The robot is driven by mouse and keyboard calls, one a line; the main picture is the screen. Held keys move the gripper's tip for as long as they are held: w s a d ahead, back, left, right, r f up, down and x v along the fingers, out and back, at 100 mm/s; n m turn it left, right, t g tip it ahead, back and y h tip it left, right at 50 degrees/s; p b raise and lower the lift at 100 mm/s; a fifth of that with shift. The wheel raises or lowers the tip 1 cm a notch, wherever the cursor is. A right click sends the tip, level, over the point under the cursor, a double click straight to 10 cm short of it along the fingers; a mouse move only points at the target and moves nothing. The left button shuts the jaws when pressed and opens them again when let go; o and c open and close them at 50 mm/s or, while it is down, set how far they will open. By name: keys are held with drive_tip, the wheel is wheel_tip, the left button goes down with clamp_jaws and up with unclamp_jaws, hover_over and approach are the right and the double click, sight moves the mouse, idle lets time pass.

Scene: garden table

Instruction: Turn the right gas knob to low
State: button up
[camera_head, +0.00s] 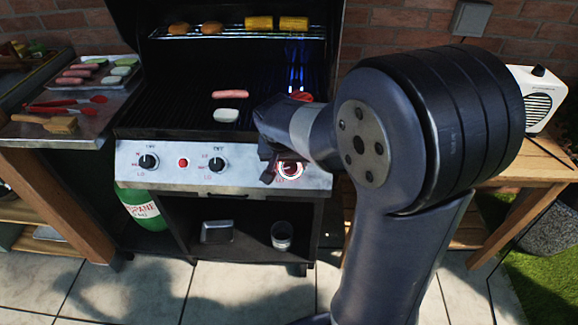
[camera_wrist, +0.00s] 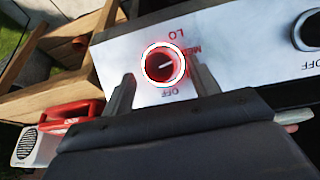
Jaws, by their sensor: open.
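The right gas knob (camera_wrist: 158,66) is dark red, with a bright red-and-white ring around it. In the wrist view its pale pointer line points right and slightly up, towards red lettering partly hidden by a finger. In the head view the right knob (camera_head: 291,169) is at the right end of the silver control panel (camera_head: 250,181). My gripper (camera_wrist: 163,88) is open, with one finger on either side of the knob; I cannot tell whether they touch it. My arm hides part of the grill's right side.
The panel also has a left knob (camera_head: 148,162), a middle knob (camera_head: 217,164) and a red button (camera_head: 183,162). Blue flames (camera_head: 296,68) burn at the grill's back right. A sausage (camera_head: 231,94) and a white piece (camera_head: 226,115) lie on the grate. A white radio (camera_head: 541,98) stands right.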

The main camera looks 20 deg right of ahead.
sight(291, 167)
drive_tip(key=shift+x, duration=1.15)
drive_tip(key=c, duration=1)
drive_tip(key=shift+n, duration=0.4)
drive_tip(key=n+h+b, duration=0.1)
drive_tip(key=n, duration=0.2)
drive_tip(key=shift+a+f+h+b, duration=0.1)
drive_tip(key=shift+h+b, duration=0.2)
drive_tip(key=shift+b, duration=0.05)
drive_tip(key=shift+n+h+b, duration=0.55)
drive_tip(key=shift+n+h, duration=0.15)
drive_tip(key=shift+n, duration=0.7)
